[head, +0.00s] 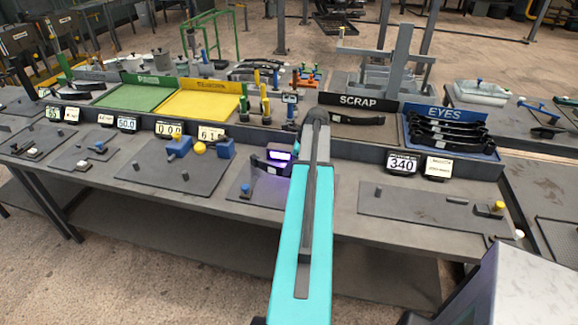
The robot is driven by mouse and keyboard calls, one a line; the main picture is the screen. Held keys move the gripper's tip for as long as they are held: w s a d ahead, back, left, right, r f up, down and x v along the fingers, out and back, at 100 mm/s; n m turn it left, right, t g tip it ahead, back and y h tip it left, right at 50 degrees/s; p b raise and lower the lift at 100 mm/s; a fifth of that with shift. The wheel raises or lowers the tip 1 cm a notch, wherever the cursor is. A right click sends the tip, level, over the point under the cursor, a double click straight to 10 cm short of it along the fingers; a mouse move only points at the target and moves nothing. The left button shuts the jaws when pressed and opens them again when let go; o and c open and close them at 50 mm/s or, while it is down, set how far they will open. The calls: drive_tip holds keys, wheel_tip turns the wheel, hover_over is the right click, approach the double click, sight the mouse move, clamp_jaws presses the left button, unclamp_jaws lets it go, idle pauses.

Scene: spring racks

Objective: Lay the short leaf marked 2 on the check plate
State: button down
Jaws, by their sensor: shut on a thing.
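My cyan arm reaches up the middle of the picture over the front of the bench. My gripper is not visible; the arm hides that area, so what the jaws hold cannot be seen. No leaf with a readable 2 shows. Several dark flat plates lie on the bench: one (425,216) at right with small pegs and a yellow knob, one (205,181) at left with blue blocks and a yellow ball, and a smaller one (243,178) partly behind my arm, by a purple-lit unit (279,156). I cannot tell which is the check plate.
A 340 display (402,162) is on the ledge. The right plate is mostly bare.

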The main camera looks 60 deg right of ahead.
drive_tip(key=shift+f, duration=1.05)
idle(0.5)
idle(1.7)
drive_tip(key=shift+w+d+p, duration=0.15)
drive_tip(key=shift+d+p, duration=0.15)
drive_tip(key=shift+d, duration=0.2)
idle(1.1)
drive_tip(key=shift+f, duration=0.15)
drive_tip(key=c, duration=1.3)
unclamp_jaws()
drive_tip(key=shift+f, duration=0.1)
drive_tip(key=shift+c, duration=0.2)
wheel_tip(320, 180, up, 8)
drive_tip(key=p, duration=0.5)
